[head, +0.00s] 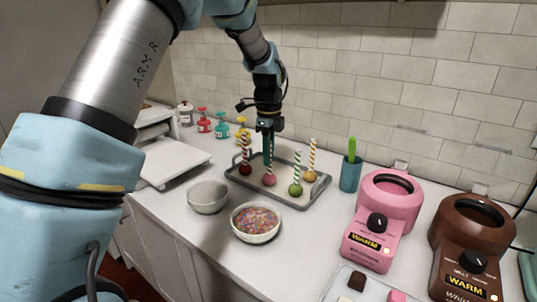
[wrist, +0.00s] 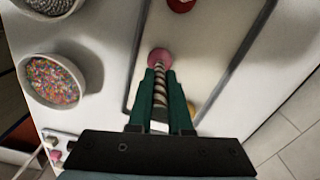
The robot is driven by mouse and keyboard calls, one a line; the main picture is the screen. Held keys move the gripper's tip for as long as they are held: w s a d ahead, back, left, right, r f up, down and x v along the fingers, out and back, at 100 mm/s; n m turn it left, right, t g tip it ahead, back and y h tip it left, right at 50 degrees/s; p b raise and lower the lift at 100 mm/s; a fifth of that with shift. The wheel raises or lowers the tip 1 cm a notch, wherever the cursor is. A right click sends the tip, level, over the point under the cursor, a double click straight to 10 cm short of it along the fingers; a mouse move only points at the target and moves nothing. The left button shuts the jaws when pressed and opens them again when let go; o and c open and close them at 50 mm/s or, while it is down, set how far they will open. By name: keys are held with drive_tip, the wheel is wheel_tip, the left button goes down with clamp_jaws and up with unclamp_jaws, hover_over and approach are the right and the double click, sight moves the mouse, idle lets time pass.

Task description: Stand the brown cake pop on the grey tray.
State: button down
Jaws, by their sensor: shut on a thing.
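The grey tray (head: 313,203) lies on the counter by the wall, and its edge also shows in the wrist view (wrist: 236,62). My gripper (head: 267,152) points down over it, shut on the striped stick of a pink cake pop (head: 269,179). In the wrist view the stick, brown and pale, runs between the green fingers (wrist: 160,82) to the pink ball (wrist: 160,57). The pop is upright and its ball looks to be at the tray surface; contact is unclear. A dark red pop (head: 245,169), green pop (head: 295,189) and yellow pop (head: 310,176) stand nearby. I see no clearly brown-headed pop.
A sprinkle bowl (head: 256,236) and a grey bowl (head: 208,203) stand in front of the tray. A teal cup (head: 350,177), pink melter (head: 388,205) and brown melter (head: 465,250) stand to the right. A dark brown piece (head: 356,281) lies on a small tray at the front.

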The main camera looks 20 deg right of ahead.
drive_tip(key=c, duration=0.8)
unclamp_jaws()
drive_tip(key=shift+o, duration=0.2)
drive_tip(key=shift+r, duration=0.1)
wheel_tip(320, 180, up, 11)
drive_tip(key=b, duration=0.2)
drive_tip(key=shift+f+b, duration=0.2)
drive_tip(key=shift+b, duration=0.1)
drive_tip(key=a+f+n, duration=0.3)
drive_tip(key=a+n, duration=0.4)
drive_tip(key=a, duration=0.3)
drive_tip(key=a+f+n, duration=0.3)
drive_tip(key=a+n, duration=0.3)
drive_tip(key=a, duration=0.5)
drive_tip(key=s+a+f+n, duration=0.2)
drive_tip(key=s+a+n, duration=0.3)
drive_tip(key=a+n, duration=0.2)
drive_tip(key=s+a+f+n+t, duration=0.1)
drive_tip(key=s+a+f+n, duration=0.2)
drive_tip(key=s+a+n, duration=0.3)
drive_tip(key=a, duration=0.2)
drive_tip(key=shift+a+f+n+t, duration=0.3)
drive_tip(key=shift+f+n, duration=0.05)
drive_tip(key=shift+n, duration=0.05)
